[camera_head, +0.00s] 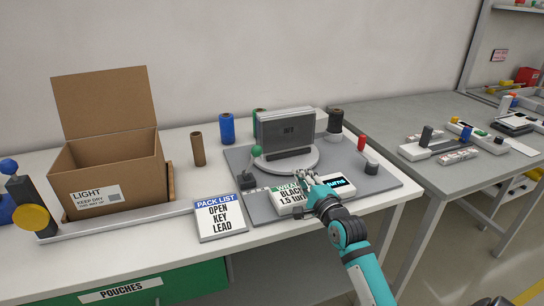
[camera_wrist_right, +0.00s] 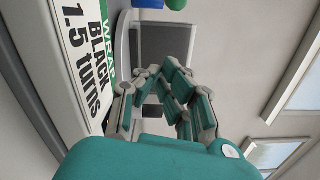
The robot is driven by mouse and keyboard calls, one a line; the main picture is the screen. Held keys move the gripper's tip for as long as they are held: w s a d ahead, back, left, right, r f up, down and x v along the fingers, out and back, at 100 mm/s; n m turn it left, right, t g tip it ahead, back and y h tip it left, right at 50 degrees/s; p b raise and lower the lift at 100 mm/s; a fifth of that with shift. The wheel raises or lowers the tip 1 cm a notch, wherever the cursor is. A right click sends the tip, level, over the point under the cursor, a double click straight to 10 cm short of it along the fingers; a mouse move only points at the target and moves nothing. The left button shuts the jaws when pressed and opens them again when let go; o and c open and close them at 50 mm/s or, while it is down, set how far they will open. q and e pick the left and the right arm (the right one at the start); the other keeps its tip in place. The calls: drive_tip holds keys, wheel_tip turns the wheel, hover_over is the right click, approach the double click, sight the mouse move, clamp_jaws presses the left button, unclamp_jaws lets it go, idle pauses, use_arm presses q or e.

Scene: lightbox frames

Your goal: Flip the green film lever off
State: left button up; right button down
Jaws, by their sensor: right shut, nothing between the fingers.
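A round green knob (camera_head: 257,150), which looks like the green film lever's end, shows at the left edge of the round turntable (camera_head: 312,161). A rounded green shape (camera_wrist_right: 175,4) shows at the top of the right wrist view; I cannot tell if it is the same knob. My right gripper (camera_head: 306,179) is over the white WRAP "BLACK 1.5 turns" display (camera_head: 287,208), in front of the turntable and right of the knob, apart from it. Its fingers are shut and empty, also in the wrist view (camera_wrist_right: 168,75). My left gripper is out of view.
A grey box (camera_head: 285,128) stands on the turntable. Blue (camera_head: 227,128), green (camera_head: 259,117) and black (camera_head: 335,121) rolls stand behind. A dark switch block (camera_head: 246,181) sits front left. An open cardboard box (camera_head: 108,170) and pack list sign (camera_head: 219,219) are further left.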

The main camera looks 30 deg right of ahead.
sight(252, 161)
drive_tip(key=shift+w, duration=0.2)
drive_tip(key=w, duration=0.3)
drive_tip(key=w+d, duration=0.1)
drive_tip(key=w, duration=0.5)
drive_tip(key=shift+w+d, duration=0.2)
drive_tip(key=shift+d, duration=0.2)
use_arm(q)
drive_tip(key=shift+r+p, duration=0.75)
drive_tip(key=shift+p, duration=0.05)
use_arm(e)
drive_tip(key=a, duration=0.1)
drive_tip(key=w+a, duration=0.1)
drive_tip(key=a+r, duration=0.1)
drive_tip(key=shift+w+a, duration=0.3)
drive_tip(key=shift+w, duration=0.05)
use_arm(q)
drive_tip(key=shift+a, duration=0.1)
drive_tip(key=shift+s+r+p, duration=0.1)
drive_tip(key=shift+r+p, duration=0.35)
drive_tip(key=shift+p, duration=0.05)
use_arm(e)
drive_tip(key=shift+a+r+n, duration=0.2)
drive_tip(key=shift+r+n, duration=0.05)
drive_tip(key=shift+n, duration=0.05)
